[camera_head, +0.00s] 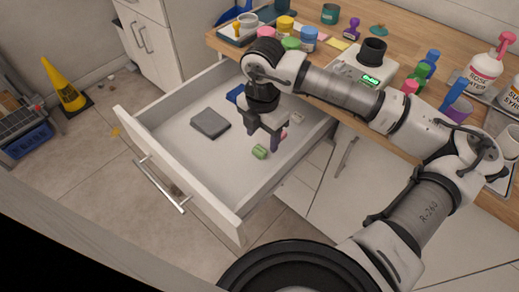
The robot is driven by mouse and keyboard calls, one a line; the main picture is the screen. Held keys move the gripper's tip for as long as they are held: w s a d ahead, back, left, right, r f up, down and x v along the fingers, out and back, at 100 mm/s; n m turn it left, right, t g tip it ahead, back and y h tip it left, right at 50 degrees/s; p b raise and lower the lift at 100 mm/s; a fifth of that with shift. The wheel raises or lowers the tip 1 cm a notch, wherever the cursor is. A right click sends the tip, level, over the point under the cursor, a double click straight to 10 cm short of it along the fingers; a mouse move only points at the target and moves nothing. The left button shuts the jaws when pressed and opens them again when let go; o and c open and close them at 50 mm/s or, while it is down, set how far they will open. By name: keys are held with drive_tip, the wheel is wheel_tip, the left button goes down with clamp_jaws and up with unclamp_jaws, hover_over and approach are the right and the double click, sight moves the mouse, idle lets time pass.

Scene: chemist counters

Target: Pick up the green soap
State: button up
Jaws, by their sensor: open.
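The green soap (260,152) is a small green block lying on the floor of the open white drawer (178,150), in its right-hand half. My gripper (263,143) hangs down into the drawer from the arm above. Its dark jaws are open and empty, just above and beside the soap. The soap is not between the fingertips as far as I can see; its exact height below them is hard to tell.
The drawer also holds a grey flat box (210,123), a blue item (236,93) and a pinkish item partly behind the jaws. The wooden counter (400,50) above carries jars, a scale and bottles. A yellow floor sign (64,88) stands left.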

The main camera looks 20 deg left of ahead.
drive_tip(key=f, duration=0.4)
drive_tip(key=shift+w+f+p, duration=0.15)
drive_tip(key=shift+w+p, duration=0.05)
drive_tip(key=shift+p, duration=0.2)
drive_tip(key=shift+c, duration=0.5)
drive_tip(key=c, duration=1)
